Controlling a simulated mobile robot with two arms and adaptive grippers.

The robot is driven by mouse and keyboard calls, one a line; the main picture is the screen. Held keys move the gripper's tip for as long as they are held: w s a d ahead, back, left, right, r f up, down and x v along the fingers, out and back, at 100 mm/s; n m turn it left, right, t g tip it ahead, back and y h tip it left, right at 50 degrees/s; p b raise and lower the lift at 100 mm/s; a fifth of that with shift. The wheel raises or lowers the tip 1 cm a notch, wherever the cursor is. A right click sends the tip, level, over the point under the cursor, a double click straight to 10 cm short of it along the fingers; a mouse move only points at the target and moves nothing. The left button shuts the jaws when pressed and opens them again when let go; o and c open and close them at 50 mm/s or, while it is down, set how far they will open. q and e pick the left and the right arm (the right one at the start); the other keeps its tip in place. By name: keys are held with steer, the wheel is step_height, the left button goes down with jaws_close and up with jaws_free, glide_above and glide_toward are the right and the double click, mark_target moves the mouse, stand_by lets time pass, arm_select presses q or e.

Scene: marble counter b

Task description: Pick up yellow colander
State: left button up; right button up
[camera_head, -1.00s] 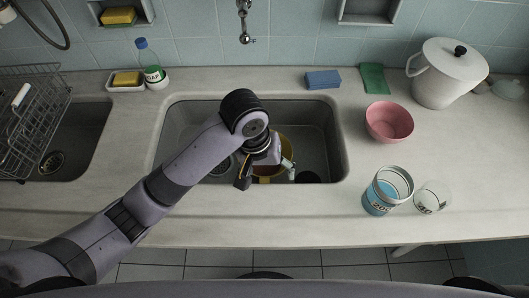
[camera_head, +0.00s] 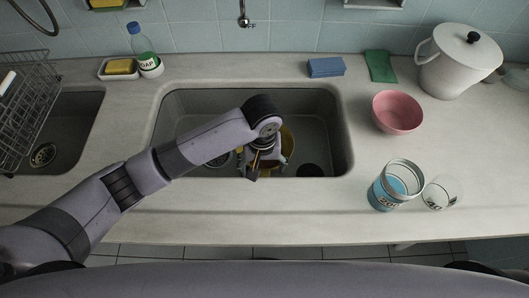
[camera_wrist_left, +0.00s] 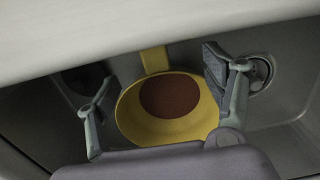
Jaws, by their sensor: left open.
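The yellow colander (camera_wrist_left: 133,124) lies in the sink basin and shows in the left wrist view with a round brown area inside it and a flat yellow handle at its far side. In the head view only part of the colander (camera_head: 288,141) shows past my arm. My left gripper (camera_wrist_left: 157,92) is open, with one finger on either side of the colander's bowl in the wrist view. I cannot tell whether the fingers touch it. In the head view my left gripper (camera_head: 262,170) is down inside the sink. My right gripper is not in view.
A pink bowl (camera_head: 397,112), a blue can (camera_head: 388,188) and a glass (camera_head: 438,193) stand on the counter to the right. A blue sponge (camera_head: 325,67) lies behind the sink.

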mark_target(264, 173)
arm_select(q)
steer(key=shift+w+d+f, duration=0.1)
steer(key=shift+d+f, duration=0.05)
steer(key=shift+f, duration=1.3)
steer(key=shift+w+d+f, duration=0.1)
steer(key=shift+f, duration=1.35)
steer(key=shift+c, duration=0.5)
jaws_close()
